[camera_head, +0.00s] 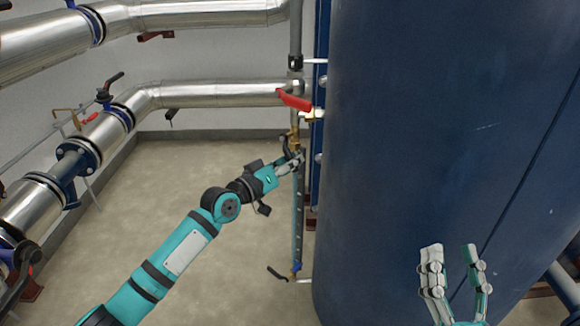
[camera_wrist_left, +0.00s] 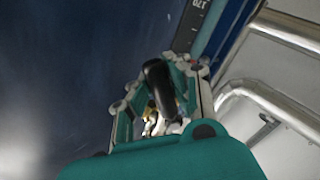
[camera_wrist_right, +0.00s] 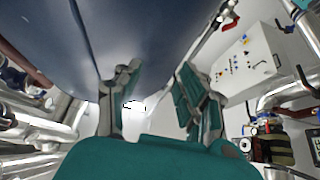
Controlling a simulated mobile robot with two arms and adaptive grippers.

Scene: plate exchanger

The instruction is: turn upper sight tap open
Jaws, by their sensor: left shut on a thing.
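The upper sight tap (camera_head: 286,144) is on the thin vertical sight pipe beside the big blue tank. Its black handle (camera_wrist_left: 158,82) shows between the fingers in the left wrist view. My left gripper (camera_head: 295,160) is at this tap, shut on the handle, and its fingers partly hide it. The lower tap (camera_head: 277,272), with a black lever, is further down the same sight column. My right gripper (camera_head: 452,262) is open and empty in front of the tank, and its spread fingers also show in the right wrist view (camera_wrist_right: 155,100).
The blue tank (camera_head: 430,130) fills the right side. A red-levered valve (camera_head: 295,101) sits just above the left gripper. Silver pipes (camera_head: 215,95) run along the wall and left side. The floor (camera_head: 150,200) left of the sight column is clear.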

